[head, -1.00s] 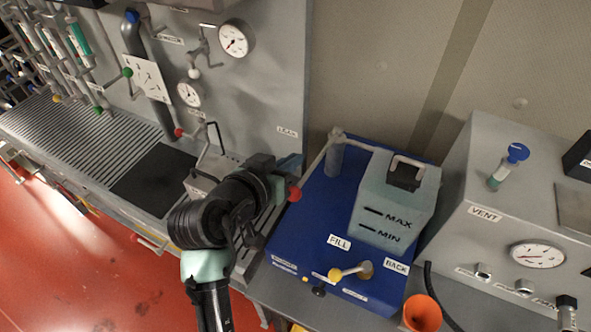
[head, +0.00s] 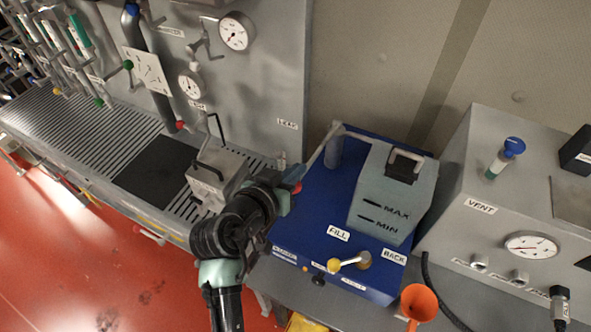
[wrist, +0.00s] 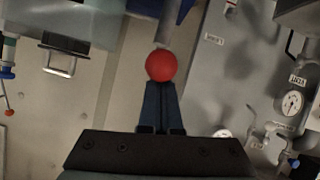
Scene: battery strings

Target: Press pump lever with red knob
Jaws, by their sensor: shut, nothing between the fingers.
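The pump lever (head: 318,160) is a grey bar running from a post on the blue pump unit (head: 312,222) down and left to a red knob (head: 297,187). In the head view my gripper (head: 291,174) is at the knob and partly hides it. In the wrist view the red knob (wrist: 161,65) sits straight ahead of the fingertips of my gripper (wrist: 160,86), which are shut together and empty. The tips look very close to the knob; whether they touch it I cannot tell.
A grey-green tank (head: 388,200) marked MAX and MIN stands on the pump unit. A small yellow-knobbed lever (head: 334,265) is at its front. An orange funnel (head: 419,301) is at front right. A grey handled box (head: 212,180) stands left of my arm.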

